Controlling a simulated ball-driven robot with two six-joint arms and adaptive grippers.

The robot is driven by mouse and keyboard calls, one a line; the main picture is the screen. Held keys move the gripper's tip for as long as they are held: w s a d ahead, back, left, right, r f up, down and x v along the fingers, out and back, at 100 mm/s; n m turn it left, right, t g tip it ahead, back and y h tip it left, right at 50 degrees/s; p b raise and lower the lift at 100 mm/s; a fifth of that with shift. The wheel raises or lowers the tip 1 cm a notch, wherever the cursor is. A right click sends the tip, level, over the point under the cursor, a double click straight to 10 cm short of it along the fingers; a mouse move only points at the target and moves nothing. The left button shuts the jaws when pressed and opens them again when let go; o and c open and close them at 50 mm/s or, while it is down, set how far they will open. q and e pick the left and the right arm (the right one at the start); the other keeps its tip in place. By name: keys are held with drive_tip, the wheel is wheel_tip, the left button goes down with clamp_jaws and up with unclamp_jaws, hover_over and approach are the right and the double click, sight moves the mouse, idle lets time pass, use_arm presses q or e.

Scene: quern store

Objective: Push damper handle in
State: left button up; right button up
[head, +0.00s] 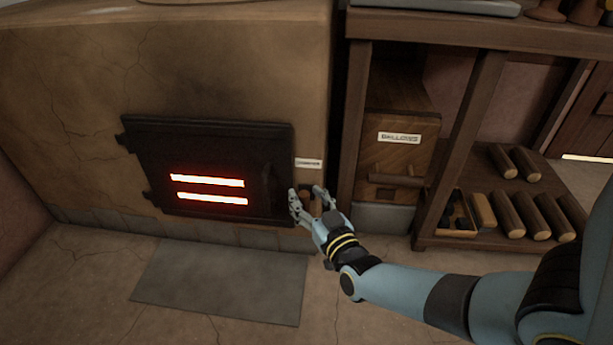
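The damper handle (306,194) is a small brown wooden piece low on the front of the clay oven (230,65), just right of the black iron door. A small white label (308,162) is above it. My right gripper (307,190) reaches in from the right at the handle. Its two fingers are apart, one on each side of the handle, with a gap visible between them. The fingers partly hide the handle, so how far it sticks out is unclear. My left gripper is not in view.
The oven door (215,150) has two glowing slots. A grey slab (222,282) lies on the floor before it. Right of the oven, a wooden bellows box (398,150) with a handle stands under a shelf frame (495,110). Several logs (525,212) lie on the lower shelf.

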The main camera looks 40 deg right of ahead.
drive_tip(key=shift+w+a+r, duration=0.1)
drive_tip(key=shift+w, duration=0.05)
drive_tip(key=shift+a, duration=0.1)
drive_tip(key=shift+s+a, duration=0.1)
drive_tip(key=shift+s, duration=0.4)
drive_tip(key=v, duration=1.1)
